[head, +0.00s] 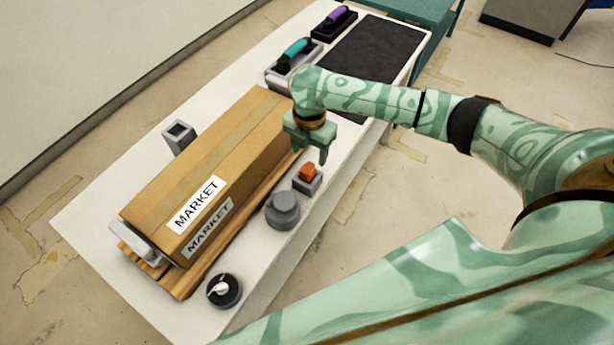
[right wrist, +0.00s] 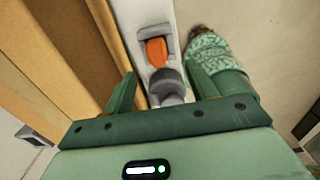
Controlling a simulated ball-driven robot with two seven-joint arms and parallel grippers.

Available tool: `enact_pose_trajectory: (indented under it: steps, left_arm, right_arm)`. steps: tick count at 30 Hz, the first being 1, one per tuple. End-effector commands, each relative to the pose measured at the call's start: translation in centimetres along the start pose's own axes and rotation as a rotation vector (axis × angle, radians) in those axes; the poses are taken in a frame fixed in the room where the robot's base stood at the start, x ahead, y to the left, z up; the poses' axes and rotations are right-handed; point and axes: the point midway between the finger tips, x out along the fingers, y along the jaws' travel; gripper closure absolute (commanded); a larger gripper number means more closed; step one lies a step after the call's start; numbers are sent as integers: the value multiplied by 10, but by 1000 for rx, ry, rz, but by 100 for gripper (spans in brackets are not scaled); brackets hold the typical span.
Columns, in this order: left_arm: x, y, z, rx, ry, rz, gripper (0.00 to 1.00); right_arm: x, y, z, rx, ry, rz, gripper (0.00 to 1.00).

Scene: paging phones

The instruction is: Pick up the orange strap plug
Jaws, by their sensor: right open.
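The orange strap plug (head: 308,170) sits in a small grey holder (head: 314,186) on the white table, right of the cardboard box. In the right wrist view the orange plug (right wrist: 156,51) shows ahead, between the two fingers, inside its grey holder (right wrist: 153,33). My right gripper (head: 312,150) is open and empty, above the table beside the box and just beyond the plug in the head view. It also shows in the right wrist view (right wrist: 158,82). My left gripper is not in view.
A long box marked MARKET (head: 200,165) on a wooden base lies close left of the gripper. A grey knob (head: 283,209) stands near the plug, and a dark dial (head: 224,290) is at the front. Teal-handled (head: 296,48) and purple-handled (head: 337,16) items and a black mat (head: 362,50) are behind.

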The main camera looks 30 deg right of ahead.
Motion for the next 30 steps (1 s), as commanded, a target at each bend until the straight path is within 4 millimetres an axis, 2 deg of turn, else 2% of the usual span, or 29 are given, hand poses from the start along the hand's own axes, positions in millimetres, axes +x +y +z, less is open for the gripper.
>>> enact_pose_trajectory:
  steps: [1, 10, 17, 24, 25, 30]
  left_arm:
    - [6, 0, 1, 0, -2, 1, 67]
    - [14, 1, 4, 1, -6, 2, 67]
    - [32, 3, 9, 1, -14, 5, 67]
    - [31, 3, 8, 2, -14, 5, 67]
    - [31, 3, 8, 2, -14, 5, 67]
    - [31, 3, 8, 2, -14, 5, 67]
  right_arm:
    - [11, 0, 0, 0, 1, -2, 43]
    - [34, 2, 0, 1, 0, 0, 43]
    - [71, 5, 1, 0, 0, 0, 43]
    - [72, 6, 2, -2, -2, 3, 43]
    - [72, 6, 2, -2, -2, 3, 48]
    - [72, 5, 2, -1, -2, 3, 92]
